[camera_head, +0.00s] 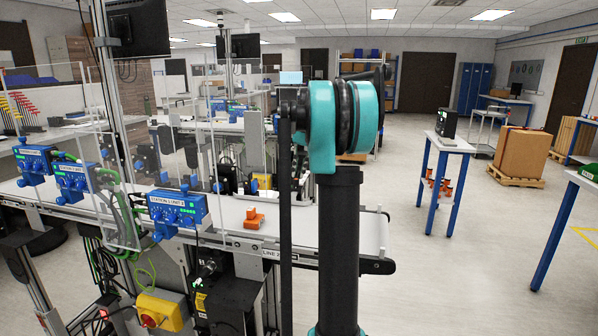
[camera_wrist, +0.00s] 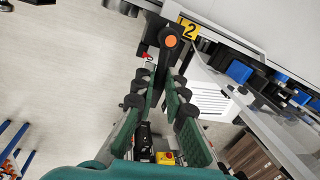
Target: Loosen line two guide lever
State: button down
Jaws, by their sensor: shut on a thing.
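In the wrist view, the line two guide lever (camera_wrist: 167,58) is a dark bar with a round orange pivot cap at its upper end. It sits beside a yellow plate marked 2 (camera_wrist: 188,29), at the conveyor's edge. My gripper (camera_wrist: 163,78) has green fingers with dark joints, on either side of the lever's lower part, and is shut on it. The lever's lower end is partly hidden between the fingers. In the head view, my arm stands in front of the line 2 conveyor (camera_head: 345,232); the lever and gripper cannot be made out there.
Orange pieces (camera_head: 254,219) lie on the belt. A blue control box (camera_head: 177,211) and clear guard panels stand left of my arm. A yellow box with a red knob (camera_head: 160,309) is below.

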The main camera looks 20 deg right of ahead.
jog(key=c, duration=1.6)
grip_release()
jog(key=shift+o, duration=0.2)
notch_tip(320, 180, up, 12)
jog(key=s+d, duration=0.1)
jog(key=d, duration=0.1)
jog(key=shift+f, duration=0.15)
